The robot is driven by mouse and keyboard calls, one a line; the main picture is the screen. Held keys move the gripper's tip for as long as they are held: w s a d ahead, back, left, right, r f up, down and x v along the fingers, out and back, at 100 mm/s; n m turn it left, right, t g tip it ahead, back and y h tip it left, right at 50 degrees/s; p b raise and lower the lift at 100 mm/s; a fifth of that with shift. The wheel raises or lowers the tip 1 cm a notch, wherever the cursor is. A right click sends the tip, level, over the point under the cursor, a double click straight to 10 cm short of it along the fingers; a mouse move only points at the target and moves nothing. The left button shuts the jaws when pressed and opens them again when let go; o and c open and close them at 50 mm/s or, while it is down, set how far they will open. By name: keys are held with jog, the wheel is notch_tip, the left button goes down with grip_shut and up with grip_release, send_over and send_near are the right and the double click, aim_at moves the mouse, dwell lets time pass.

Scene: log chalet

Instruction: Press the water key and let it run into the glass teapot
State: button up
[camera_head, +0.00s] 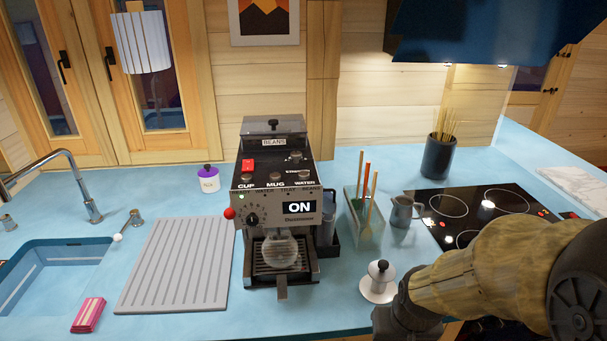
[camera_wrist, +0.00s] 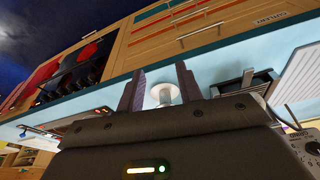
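The coffee machine (camera_head: 277,190) stands mid-counter in the head view, its display reading ON. The water key (camera_head: 304,176) is a round knob at the right of the row of CUP, MUG and WATER keys. A clear glass vessel, apparently the glass teapot (camera_head: 282,250), stands on the drip tray under the machine's front; its inside is too unclear to tell any water. A white lid with a dark knob (camera_head: 379,284) lies on the counter to the right. My gripper (camera_wrist: 160,76) is open, and the white lid (camera_wrist: 165,96) shows between its fingers in the wrist view, apparently not clamped.
A utensil holder (camera_head: 364,225) and a metal jug (camera_head: 403,210) stand right of the machine, before the black hob (camera_head: 465,212). A grey draining board (camera_head: 175,265) and the sink (camera_head: 55,275) are to the left. My arm covers the lower right.

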grip_shut()
dwell(1.8)
